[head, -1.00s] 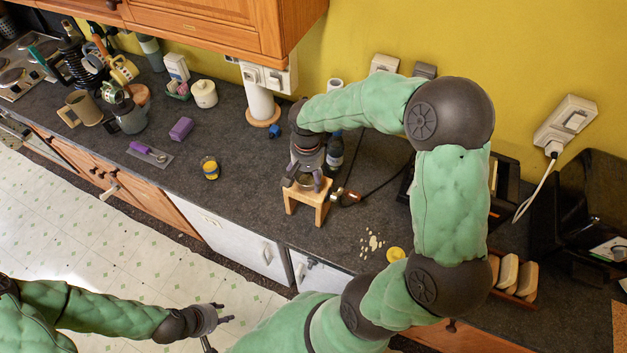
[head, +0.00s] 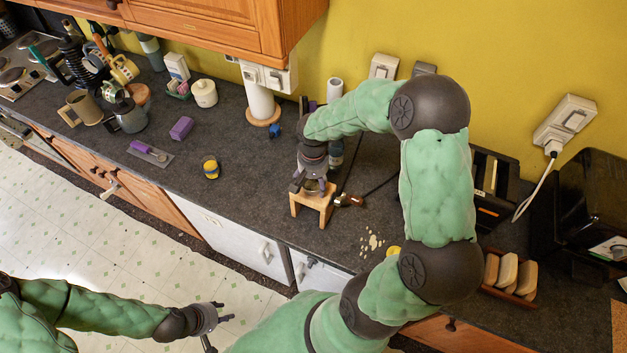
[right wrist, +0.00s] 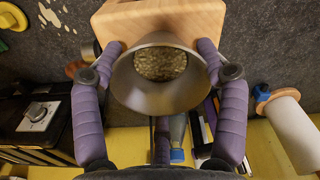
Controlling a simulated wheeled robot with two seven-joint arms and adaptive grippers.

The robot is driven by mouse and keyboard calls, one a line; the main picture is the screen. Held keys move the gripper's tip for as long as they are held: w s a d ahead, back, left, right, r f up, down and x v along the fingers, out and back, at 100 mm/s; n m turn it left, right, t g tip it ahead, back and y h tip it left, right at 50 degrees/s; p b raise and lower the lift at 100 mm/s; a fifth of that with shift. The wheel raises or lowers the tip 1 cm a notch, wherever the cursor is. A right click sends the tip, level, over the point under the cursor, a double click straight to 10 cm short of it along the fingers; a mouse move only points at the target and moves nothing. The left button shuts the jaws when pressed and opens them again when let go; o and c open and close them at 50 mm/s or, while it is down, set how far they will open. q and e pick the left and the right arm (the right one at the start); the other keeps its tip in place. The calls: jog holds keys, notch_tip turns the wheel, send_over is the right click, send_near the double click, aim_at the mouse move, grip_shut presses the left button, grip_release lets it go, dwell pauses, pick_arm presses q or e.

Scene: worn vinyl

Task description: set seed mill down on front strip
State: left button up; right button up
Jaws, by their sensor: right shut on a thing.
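The seed mill is a pale wooden box (head: 312,208) with a metal funnel on top, near the worktop's front edge in the head view. In the right wrist view its funnel (right wrist: 160,75) holds small seeds, with the wooden body (right wrist: 165,18) beyond. My right gripper (head: 312,185) is shut on the mill from above and behind, its purple fingers on either side of the funnel. I cannot tell if the mill's feet touch the worktop. The front strip (head: 245,210) is the dark worktop along its front edge. My left gripper (head: 221,325) is open and empty over the floor.
Scattered pale seeds (head: 371,243) and a yellow piece (head: 393,251) lie right of the mill. A bottle (head: 335,155) and paper roll (head: 261,103) stand behind. A yellow jar (head: 211,169) stands left. The worktop between jar and mill is clear.

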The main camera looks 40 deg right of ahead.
jog(key=o, duration=1.7)
jog(key=shift+f, duration=0.1)
notch_tip(320, 180, up, 12)
